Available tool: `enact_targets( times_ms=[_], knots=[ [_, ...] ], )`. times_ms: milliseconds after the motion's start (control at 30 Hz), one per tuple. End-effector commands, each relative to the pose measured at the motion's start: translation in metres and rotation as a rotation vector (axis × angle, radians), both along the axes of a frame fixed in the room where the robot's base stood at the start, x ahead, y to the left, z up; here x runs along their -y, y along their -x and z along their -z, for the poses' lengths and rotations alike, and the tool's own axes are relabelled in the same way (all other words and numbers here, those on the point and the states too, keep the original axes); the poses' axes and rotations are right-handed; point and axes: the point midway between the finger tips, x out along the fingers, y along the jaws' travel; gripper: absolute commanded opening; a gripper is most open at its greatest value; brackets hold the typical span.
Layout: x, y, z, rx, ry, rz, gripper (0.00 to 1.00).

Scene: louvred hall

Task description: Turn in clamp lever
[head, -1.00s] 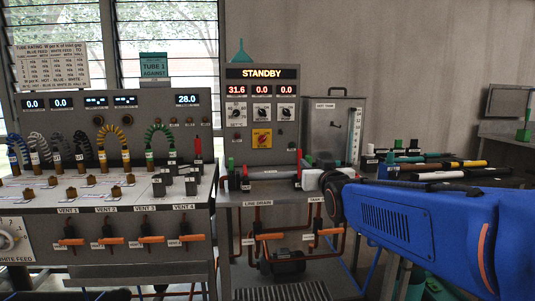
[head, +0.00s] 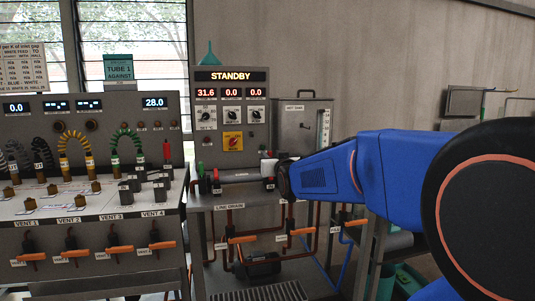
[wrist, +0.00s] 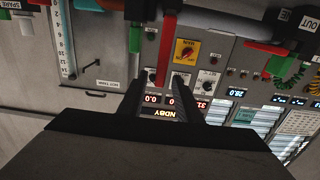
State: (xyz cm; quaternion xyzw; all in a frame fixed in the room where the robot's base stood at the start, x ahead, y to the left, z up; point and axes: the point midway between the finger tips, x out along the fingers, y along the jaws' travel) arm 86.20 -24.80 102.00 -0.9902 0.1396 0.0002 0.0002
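In the wrist view, upside down, a red lever (wrist: 168,32) hangs from the clamp at one end of the pale tube (wrist: 205,16). My gripper (wrist: 158,84) is open, its two dark fingers apart on either side of the lever in the picture. I cannot tell whether they touch it. The far clamp, by an OUT label (wrist: 308,22), has a red handle (wrist: 264,47) and a green one beside it. In the head view the tube (head: 238,176) lies across the bench, and my dark wrist is at its right end. My fingers are hidden there.
The STANDBY panel (head: 232,110) stands behind the tube. A grey tank (head: 296,125) is to its right. The hose console (head: 90,130) with orange vent handles is at left. Orange-handled valves and pipes (head: 240,240) are below the tube.

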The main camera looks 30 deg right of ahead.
Motion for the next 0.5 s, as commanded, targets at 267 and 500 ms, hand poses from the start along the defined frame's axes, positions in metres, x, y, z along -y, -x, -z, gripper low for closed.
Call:
enact_targets(
  times_ms=[267, 500],
  knots=[
    [0.011, -0.037, 0.001, -0.001, 0.000, 0.000, 0.31],
    [0.016, -0.055, 0.000, 0.000, 0.000, 0.000, 0.31]
  ],
)
